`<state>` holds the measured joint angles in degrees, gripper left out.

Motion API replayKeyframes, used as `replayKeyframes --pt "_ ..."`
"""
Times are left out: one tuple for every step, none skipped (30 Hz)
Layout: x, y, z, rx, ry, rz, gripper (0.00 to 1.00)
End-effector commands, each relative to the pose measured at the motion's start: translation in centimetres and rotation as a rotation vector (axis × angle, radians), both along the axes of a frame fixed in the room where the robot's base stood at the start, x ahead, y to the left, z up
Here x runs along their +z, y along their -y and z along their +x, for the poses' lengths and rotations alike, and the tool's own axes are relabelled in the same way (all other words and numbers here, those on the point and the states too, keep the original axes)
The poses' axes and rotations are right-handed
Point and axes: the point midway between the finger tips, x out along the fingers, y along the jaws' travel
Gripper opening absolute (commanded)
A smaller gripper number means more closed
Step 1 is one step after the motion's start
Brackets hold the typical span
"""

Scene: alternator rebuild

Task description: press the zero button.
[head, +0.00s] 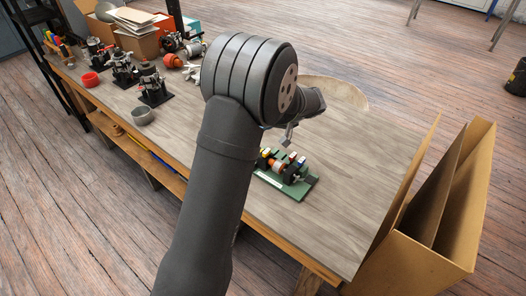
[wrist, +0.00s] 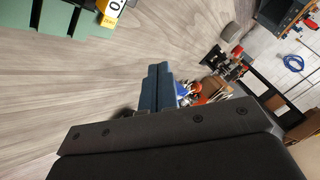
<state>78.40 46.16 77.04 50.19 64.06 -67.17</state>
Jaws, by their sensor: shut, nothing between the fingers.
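A green fixture (head: 309,184) with a copper-coloured rotor and black supports sits on the table in the head view. Part of its green base (wrist: 70,50) shows at the top left of the wrist view. A yellow gauge (wrist: 113,6) with a white display reading "0." is cut off by the top edge there. A small yellow patch with lettering (wrist: 107,20), too small to read surely, is at its lower end. My gripper (wrist: 158,72) is shut and empty, apart from the gauge. In the head view its tip (head: 287,142) is above the fixture, partly hidden by my arm.
Cardboard boxes (head: 135,40) stand behind. An open cardboard box (head: 470,190) is beyond the right edge. The table right of the fixture is clear.

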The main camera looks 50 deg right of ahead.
Motion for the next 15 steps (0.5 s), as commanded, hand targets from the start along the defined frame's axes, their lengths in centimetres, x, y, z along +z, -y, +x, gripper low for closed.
replayKeyframes --pt "0.02 0.23 -0.06 -0.015 0.015 0.004 0.00" --pt "0.07 0.34 -0.06 -0.022 0.022 0.006 0.00" --pt "0.10 0.44 -0.08 -0.029 0.028 0.007 0.00" --pt "0.13 0.49 -0.08 -0.032 0.032 0.007 0.00" --pt "0.15 0.54 -0.07 -0.034 0.035 0.008 0.00" --pt "0.17 0.55 -0.07 -0.035 0.037 0.009 0.00" --pt "0.18 0.56 -0.06 -0.035 0.037 0.009 0.00" --pt "0.18 0.55 -0.06 -0.035 0.037 0.009 0.00" --pt "0.17 0.55 -0.05 -0.036 0.036 0.008 0.00" --pt "0.17 0.53 -0.05 -0.036 0.036 0.008 0.00" --pt "0.17 0.53 -0.05 -0.035 0.035 0.008 0.00" --pt "0.17 0.53 -0.05 -0.035 0.035 0.008 0.00" --pt "0.17 0.53 -0.05 -0.035 0.035 0.008 0.00" --pt "0.14 0.53 -0.06 -0.035 0.035 0.008 0.00" --pt "0.07 0.52 -0.05 -0.034 0.035 0.008 0.00"
